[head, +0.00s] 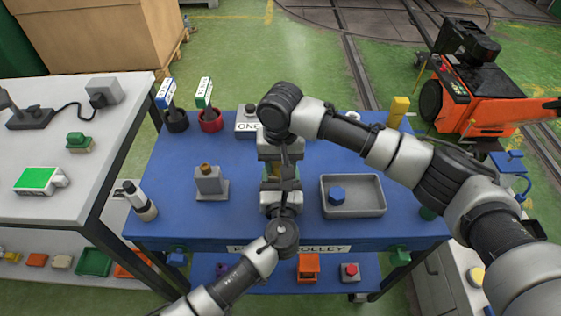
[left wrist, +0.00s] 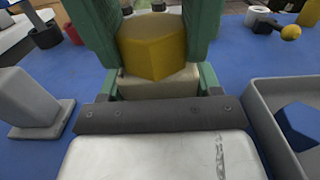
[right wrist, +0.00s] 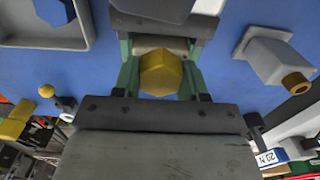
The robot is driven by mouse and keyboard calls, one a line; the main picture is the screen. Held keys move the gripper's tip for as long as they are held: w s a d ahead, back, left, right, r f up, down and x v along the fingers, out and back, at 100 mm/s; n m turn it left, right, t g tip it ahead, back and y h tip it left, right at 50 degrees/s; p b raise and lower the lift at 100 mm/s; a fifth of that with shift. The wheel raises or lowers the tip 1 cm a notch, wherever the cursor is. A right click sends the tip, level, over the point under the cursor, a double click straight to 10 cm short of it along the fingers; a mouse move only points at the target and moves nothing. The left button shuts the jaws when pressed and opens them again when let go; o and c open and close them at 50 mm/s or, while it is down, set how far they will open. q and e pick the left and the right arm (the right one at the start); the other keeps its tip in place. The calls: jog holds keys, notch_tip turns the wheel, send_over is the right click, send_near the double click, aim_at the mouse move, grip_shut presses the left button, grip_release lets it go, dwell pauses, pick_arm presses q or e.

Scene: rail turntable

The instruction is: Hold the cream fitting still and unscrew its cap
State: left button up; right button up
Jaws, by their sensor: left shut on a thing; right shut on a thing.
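The cream fitting (left wrist: 158,86) stands between my two grippers over the blue trolley top, and its yellow hexagonal cap (left wrist: 155,50) sits on top of it. My left gripper (head: 281,190) is shut on the cream body from the near side, with its green fingers low on either side. My right gripper (head: 281,165) comes from the far side and is shut on the cap, which shows between its green fingers in the right wrist view (right wrist: 160,72). In the head view the grippers hide most of the fitting. The fitting's base is hidden.
A grey tray (head: 353,211) holding a blue hexagonal piece (head: 337,194) lies to the right. A grey block with a brown top (head: 210,184) stands to the left. Black and red cups (head: 211,122) with labelled tags stand at the back left. A yellow block (head: 398,109) is at the back right.

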jog(key=n, duration=0.6)
dwell(0.3)
jog(key=n, duration=0.6)
jog(key=n, duration=0.6)
dwell(0.4)
